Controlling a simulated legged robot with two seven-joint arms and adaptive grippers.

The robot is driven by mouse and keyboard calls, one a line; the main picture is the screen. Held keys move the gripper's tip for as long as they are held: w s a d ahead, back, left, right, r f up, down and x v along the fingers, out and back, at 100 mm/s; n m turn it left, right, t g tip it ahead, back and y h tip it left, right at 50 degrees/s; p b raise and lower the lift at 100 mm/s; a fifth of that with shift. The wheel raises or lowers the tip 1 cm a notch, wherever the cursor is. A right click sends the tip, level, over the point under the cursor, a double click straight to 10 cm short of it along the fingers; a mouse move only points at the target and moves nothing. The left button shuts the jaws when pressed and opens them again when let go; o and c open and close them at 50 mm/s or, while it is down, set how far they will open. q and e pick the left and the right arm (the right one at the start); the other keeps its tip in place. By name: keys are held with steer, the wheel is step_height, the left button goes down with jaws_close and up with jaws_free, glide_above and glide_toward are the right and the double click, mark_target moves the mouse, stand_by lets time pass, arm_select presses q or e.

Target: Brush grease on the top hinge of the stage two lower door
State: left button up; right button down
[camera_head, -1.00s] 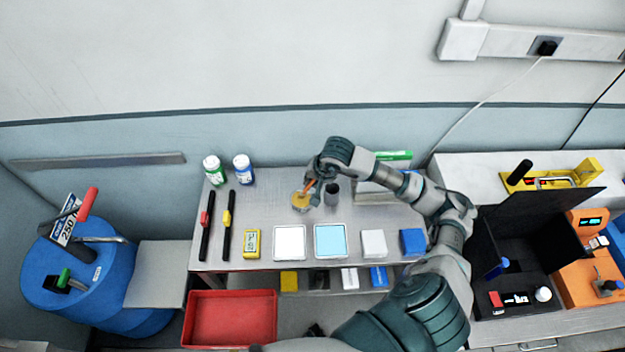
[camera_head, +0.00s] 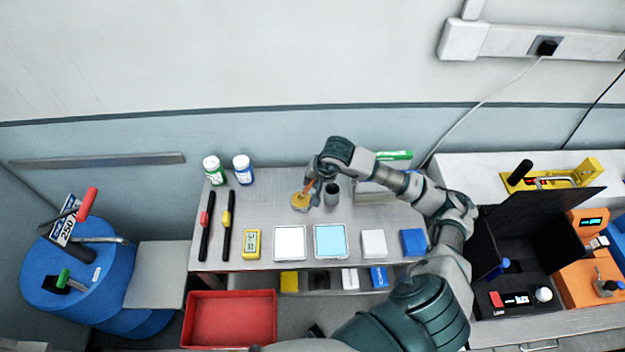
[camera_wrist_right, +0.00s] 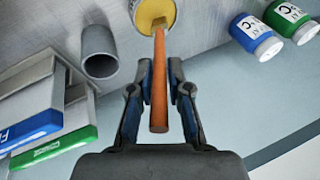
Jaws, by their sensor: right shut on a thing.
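My right gripper (camera_head: 316,190) is at the back of the steel bench. It is shut on the brush (camera_wrist_right: 159,95), seen as an orange handle between its fingers in the right wrist view. The handle's far end reaches into the open yellow tin (camera_head: 300,202), which also shows at the top of the right wrist view (camera_wrist_right: 141,14). The bristles are hidden, and the tin's contents look yellowish. My left gripper is not in view. I cannot make out a stage two lower door or its hinge.
A grey cup (camera_head: 332,193) stands close beside the tin. A red bin (camera_head: 231,318) is below. A black case (camera_head: 520,285) and orange device (camera_head: 592,275) are at right.

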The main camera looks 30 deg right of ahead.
steer(key=shift+r+p, duration=1.75)
steer(key=shift+r, duration=1.75)
